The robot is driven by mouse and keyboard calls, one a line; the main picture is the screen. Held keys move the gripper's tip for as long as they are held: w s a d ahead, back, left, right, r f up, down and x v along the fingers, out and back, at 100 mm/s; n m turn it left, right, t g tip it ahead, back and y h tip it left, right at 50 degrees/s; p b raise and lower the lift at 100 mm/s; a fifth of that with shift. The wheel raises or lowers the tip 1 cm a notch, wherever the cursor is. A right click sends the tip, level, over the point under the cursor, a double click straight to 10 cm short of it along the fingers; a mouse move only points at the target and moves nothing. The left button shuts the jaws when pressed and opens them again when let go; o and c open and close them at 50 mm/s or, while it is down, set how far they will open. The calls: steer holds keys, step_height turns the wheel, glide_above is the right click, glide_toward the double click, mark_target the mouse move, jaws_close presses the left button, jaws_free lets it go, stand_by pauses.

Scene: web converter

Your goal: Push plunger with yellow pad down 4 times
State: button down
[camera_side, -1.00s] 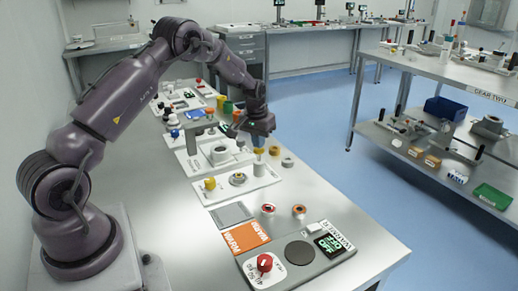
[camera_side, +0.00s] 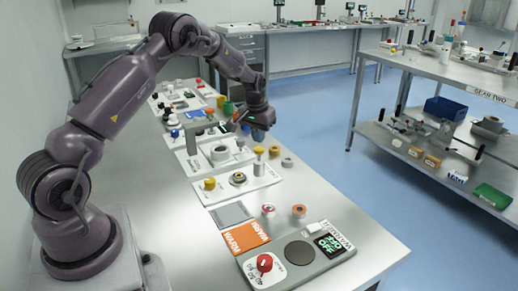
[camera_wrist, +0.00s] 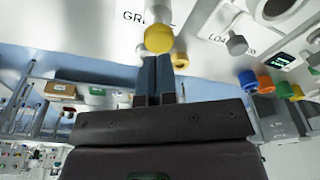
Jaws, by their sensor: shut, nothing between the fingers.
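The plunger's yellow pad (camera_side: 259,150) tops a pale upright post on a white plate in the side view. In the wrist view the round yellow pad (camera_wrist: 158,38) lies just beyond my fingertips, with part of the pale post above it. My gripper (camera_side: 257,136) is over the pad in the side view, with a small gap seeming to separate them. My gripper's blue-grey fingers (camera_wrist: 157,62) are together and empty in the wrist view. A second yellow-topped part (camera_side: 210,184) stands to the left, nearer the camera.
An orange ring (camera_wrist: 180,60) and a grey knob (camera_wrist: 237,45) are near the pad in the wrist view. A grey bridge-like block (camera_side: 200,128) stands left of my gripper. Several small parts line the bench, whose front right (camera_side: 375,240) is clear.

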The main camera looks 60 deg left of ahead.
step_height(320, 180, up, 6)
steer(key=shift+f, duration=0.1)
stand_by(0.4)
steer(key=s+d+r+m+t, duration=0.2)
steer(key=s+d+r, duration=0.6)
steer(key=s+d, duration=0.4)
steer(key=s+d+r+m+t, duration=0.2)
steer(key=s+d+r+m, duration=0.2)
steer(key=s+d+r, duration=0.4)
steer(key=s+d, duration=0.5)
steer(key=s, duration=0.2)
steer(key=shift+s+d+r+h, duration=0.2)
steer(key=shift+s+r+h, duration=0.1)
steer(key=shift+h, duration=0.1)
stand_by(0.4)
